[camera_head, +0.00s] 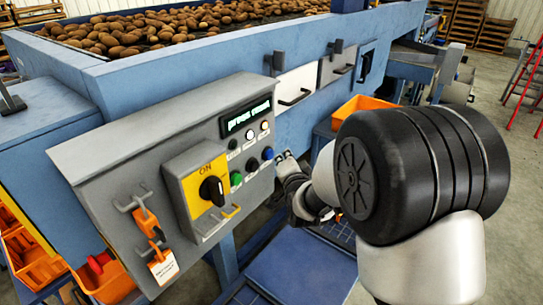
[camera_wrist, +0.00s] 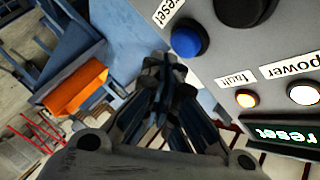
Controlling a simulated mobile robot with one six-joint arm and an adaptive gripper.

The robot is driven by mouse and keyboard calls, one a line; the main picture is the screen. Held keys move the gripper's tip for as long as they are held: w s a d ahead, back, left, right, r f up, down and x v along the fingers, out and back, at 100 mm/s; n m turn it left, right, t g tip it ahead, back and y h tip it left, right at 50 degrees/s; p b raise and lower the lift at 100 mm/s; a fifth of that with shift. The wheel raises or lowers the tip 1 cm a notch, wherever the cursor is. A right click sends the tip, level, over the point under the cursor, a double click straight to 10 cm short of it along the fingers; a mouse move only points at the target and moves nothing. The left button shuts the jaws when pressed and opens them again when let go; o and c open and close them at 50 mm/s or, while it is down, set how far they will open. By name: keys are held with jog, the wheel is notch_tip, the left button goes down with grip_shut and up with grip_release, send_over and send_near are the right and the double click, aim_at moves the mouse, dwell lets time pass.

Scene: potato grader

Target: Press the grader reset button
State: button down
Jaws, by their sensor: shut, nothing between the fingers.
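The blue reset button (camera_head: 267,153) sits at the lower right of the grey control panel (camera_head: 120,150). In the wrist view the blue button (camera_wrist: 187,41) shows beside a label reading "reset". My gripper (camera_head: 283,158) is at the panel's right edge, close to the blue button. In the wrist view my gripper (camera_wrist: 165,68) has its fingertips together and empty, just below and left of the button in the picture. A gap seems to remain between fingertips and button; its depth is hard to judge. The display (camera_head: 246,117) reads "press reset".
A green button (camera_head: 236,179) and a dark one (camera_head: 252,165) sit beside the blue one. A yellow switch plate (camera_head: 190,187) is further left. The fault lamp (camera_wrist: 246,99) glows amber; the power lamp (camera_wrist: 303,94) glows white. An orange bin (camera_head: 360,105) stands behind my arm.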

jog(key=shift+w+a, duration=0.1)
jog(key=shift+w+a+b, duration=0.15)
jog(key=shift+a+b, duration=0.1)
jog(key=shift+b, duration=0.1)
jog(key=shift+w+a, duration=0.3)
jog(key=shift+a, duration=0.15)
dwell(0.7)
jog(key=shift+b, duration=0.3)
jog(key=shift+s+d+b, duration=0.5)
jog(key=shift+s+d, duration=0.05)
jog(key=shift+d, duration=0.2)
jog(key=s+d, duration=0.1)
jog(key=s+d+b, duration=0.1)
jog(key=d+b, duration=0.1)
jog(key=d, duration=0.1)
jog(key=shift+s+d, duration=0.1)
jog(key=shift+s, duration=0.3)
dwell(0.4)
